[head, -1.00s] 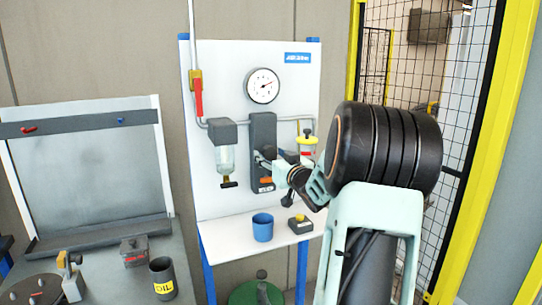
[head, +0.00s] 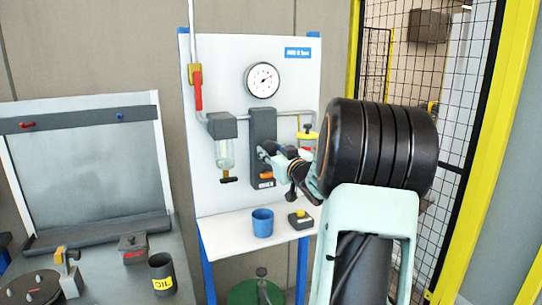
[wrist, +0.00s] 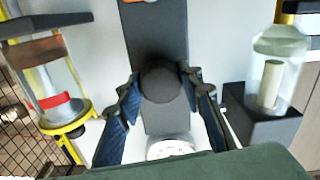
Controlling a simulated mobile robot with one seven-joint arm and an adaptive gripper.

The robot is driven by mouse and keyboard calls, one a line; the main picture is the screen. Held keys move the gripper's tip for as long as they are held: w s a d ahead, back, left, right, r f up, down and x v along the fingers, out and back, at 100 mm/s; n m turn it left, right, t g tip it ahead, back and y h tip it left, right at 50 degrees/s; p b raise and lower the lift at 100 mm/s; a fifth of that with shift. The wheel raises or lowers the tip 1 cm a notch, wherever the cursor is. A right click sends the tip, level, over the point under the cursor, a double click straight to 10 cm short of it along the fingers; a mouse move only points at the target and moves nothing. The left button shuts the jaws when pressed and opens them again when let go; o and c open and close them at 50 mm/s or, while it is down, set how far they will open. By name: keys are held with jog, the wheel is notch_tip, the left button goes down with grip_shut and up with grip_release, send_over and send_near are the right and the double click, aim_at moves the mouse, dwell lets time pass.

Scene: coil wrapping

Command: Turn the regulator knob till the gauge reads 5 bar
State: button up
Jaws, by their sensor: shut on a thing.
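The regulator is a dark grey block (head: 263,128) on the white panel, below the round white gauge (head: 262,80). The gauge needle points up and to the right; its numbers are too small to read. In the wrist view the regulator knob (wrist: 160,83) is a dark round knob between the two blue-black fingers of my gripper (wrist: 162,88). The gripper is shut on the knob, one finger on each side. Part of the gauge (wrist: 171,148) shows at the bottom of the wrist view. In the head view my gripper (head: 268,156) reaches the block's front from the right, hiding the knob.
A filter bowl (head: 225,152) hangs left of the regulator and a yellow-topped lubricator (head: 307,136) right of it. A red-handled valve (head: 197,92) is on the pipe. A blue cup (head: 262,222) and a button box (head: 300,220) stand on the shelf below.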

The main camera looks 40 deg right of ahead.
jog(key=shift+f+n+b, duration=0.25)
jog(key=shift+n+b, duration=0.95)
jog(key=shift+r+n+b, duration=0.2)
jog(key=shift+n+b, duration=1)
jog(key=shift+n, duration=0.2)
jog(key=o, duration=1.2)
jog(key=shift+c, duration=0.2)
jog(key=shift+s, duration=0.1)
jog(key=v, duration=1.2)
